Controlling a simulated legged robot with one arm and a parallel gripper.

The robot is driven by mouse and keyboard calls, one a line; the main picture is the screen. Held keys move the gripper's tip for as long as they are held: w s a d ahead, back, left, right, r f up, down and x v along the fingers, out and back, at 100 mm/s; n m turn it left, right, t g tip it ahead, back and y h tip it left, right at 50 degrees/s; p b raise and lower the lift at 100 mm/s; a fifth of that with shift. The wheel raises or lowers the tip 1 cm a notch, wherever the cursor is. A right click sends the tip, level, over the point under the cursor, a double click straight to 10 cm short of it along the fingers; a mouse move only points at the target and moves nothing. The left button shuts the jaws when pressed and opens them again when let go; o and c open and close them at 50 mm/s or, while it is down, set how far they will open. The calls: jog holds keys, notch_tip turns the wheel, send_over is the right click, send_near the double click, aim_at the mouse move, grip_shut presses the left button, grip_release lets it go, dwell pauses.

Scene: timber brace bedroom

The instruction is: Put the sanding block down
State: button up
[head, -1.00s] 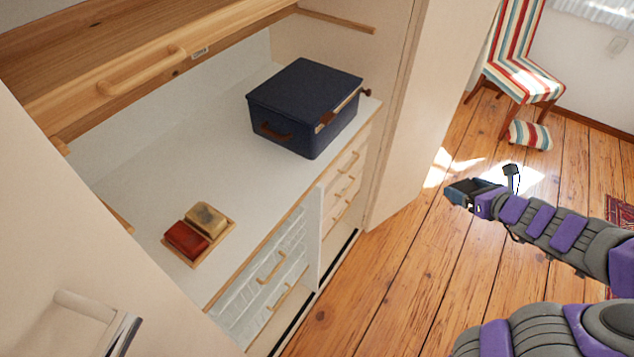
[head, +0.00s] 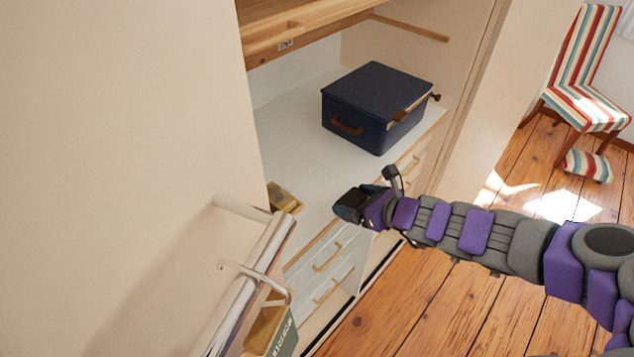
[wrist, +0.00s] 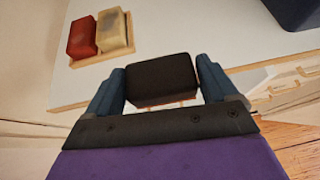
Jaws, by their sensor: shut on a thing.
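My gripper (head: 349,204) is at the front edge of the white shelf top (head: 303,138), to the right of the wooden tray. In the wrist view my gripper (wrist: 161,88) is shut on a dark block, the sanding block (wrist: 162,79), held between its two blue fingers. The wooden tray (wrist: 90,59) lies on the white top ahead and to the left, with a red block (wrist: 82,38) and a tan block (wrist: 115,30) in it. In the head view the door hides most of the tray, and the held block cannot be made out.
A cream door (head: 130,120) fills the left, with a rail and a hanging basket (head: 274,332). Drawers (head: 325,262) lie below. The white top between tray and box is clear.

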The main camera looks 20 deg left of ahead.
jog(key=shift+a, duration=0.35)
jog(key=b, duration=0.2)
send_over(318, 182)
jog(key=d, duration=0.1)
jog(key=shift+s+d+f, duration=0.1)
jog(key=shift+s+f, duration=0.25)
jog(key=shift+f, duration=0.45)
jog(key=shift+w+a, duration=0.2)
jog(key=shift+a, duration=0.35)
notch_tip(318, 182, down, 3)
jog(key=shift+a+f+b, duration=0.15)
jog(key=shift+b, duration=0.7)
jog(key=shift+w+f, duration=0.1)
jog(key=shift+f, duration=0.1)
jog(key=shift+d+r, duration=0.15)
jog(key=shift+d, duration=0.1)
jog(key=o, duration=0.9)
jog(key=shift+a, duration=0.15)
